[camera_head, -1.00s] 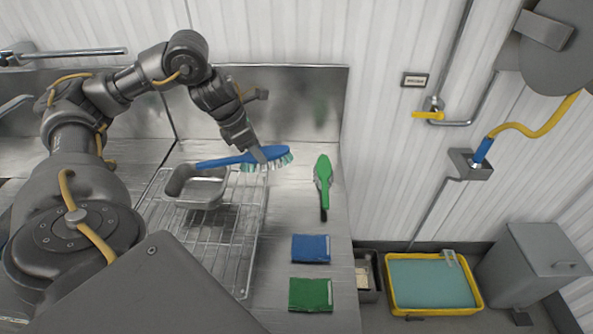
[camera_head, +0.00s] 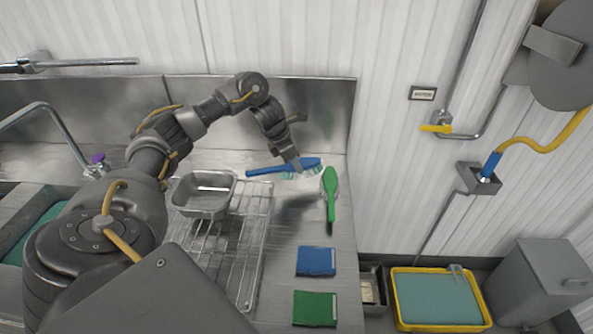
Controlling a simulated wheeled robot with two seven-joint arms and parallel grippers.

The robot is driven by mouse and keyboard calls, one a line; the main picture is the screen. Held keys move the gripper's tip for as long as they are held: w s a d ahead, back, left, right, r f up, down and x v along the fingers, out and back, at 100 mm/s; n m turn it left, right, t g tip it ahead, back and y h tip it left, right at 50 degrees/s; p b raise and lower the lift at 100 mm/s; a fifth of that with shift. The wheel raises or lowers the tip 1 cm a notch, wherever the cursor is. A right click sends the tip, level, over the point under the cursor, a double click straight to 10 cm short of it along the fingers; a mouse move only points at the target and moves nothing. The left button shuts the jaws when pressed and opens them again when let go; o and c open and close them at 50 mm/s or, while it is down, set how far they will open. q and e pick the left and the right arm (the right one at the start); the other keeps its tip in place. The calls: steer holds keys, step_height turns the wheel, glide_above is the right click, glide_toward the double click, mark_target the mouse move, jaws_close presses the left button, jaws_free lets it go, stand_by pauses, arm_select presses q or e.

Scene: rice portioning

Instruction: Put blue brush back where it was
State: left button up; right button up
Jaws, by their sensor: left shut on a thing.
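My left gripper (camera_head: 294,163) is shut on the blue brush (camera_head: 265,171), near its bristle head. The brush is roughly level, handle to the left, bristles facing down, close to the counter at the back right. I cannot tell whether it touches the counter. A green brush (camera_head: 330,199) lies just right of it on the steel counter (camera_head: 284,225), handle toward the front. My right gripper is not in view.
A metal pan (camera_head: 204,209) stands on a wire rack (camera_head: 222,255) to the left. A blue cloth (camera_head: 316,262) and a green cloth (camera_head: 315,308) lie toward the front. A steel backsplash (camera_head: 320,110) rises behind. A yellow-rimmed tub (camera_head: 398,312) stands right, below the counter.

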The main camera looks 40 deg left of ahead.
mark_target(296, 172)
arm_select(q)
steer(key=shift+w+f, duration=0.1)
steer(key=shift+w, duration=0.1)
step_height(296, 172, down, 3)
steer(key=shift+w+d+r, duration=0.1)
steer(key=shift+w+r, duration=0.05)
steer(key=shift+f, duration=0.55)
steer(key=shift+f+b, duration=0.55)
steer(key=shift+f, duration=0.05)
steer(key=o, duration=1.1)
steer(key=shift+r, duration=0.1)
